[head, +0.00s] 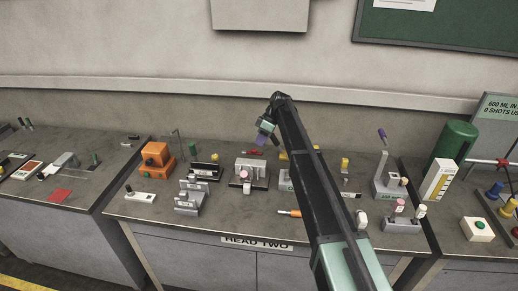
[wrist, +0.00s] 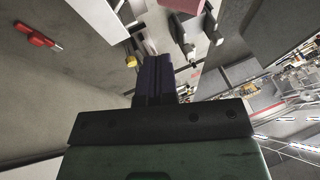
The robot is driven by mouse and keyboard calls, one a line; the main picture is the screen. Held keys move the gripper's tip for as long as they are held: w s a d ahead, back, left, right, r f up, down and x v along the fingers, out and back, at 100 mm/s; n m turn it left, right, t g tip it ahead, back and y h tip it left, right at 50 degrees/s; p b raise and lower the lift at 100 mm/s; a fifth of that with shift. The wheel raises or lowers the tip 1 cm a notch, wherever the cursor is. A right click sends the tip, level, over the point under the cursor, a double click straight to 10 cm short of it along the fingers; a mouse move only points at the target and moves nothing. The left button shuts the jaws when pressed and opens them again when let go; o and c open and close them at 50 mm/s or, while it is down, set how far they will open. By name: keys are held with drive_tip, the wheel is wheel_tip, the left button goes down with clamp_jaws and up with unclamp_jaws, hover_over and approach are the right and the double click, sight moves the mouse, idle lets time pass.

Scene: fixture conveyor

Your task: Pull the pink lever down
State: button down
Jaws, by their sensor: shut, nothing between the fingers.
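Two pink-topped parts show in the head view. One is a small pink knob (head: 244,174) on the front of a grey fixture (head: 262,184) near the middle of the bench. The other is a pink knob (head: 400,204) on a grey base (head: 402,226) at the bench's right front. I cannot tell for sure which one is the pink lever. My gripper (head: 260,140) is above and behind the middle fixture, apart from both knobs. In the wrist view its dark purple fingers (wrist: 154,80) are together with nothing between them.
An orange block fixture (head: 154,160) stands at the left. A grey fixture with a tall purple-tipped lever (head: 382,135) stands at the right, near a green cylinder (head: 455,140). My arm hides part of the bench.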

sight(246, 176)
drive_tip(key=b+x, duration=0.3)
drive_tip(key=s+b+x, duration=0.1)
drive_tip(key=b+x, duration=0.1)
drive_tip(key=x, duration=0.2)
drive_tip(key=s+b+x, duration=0.1)
drive_tip(key=b+x, duration=0.2)
drive_tip(key=x, duration=0.1)
drive_tip(key=shift+s+b, duration=0.2)
drive_tip(key=shift+b, duration=0.15)
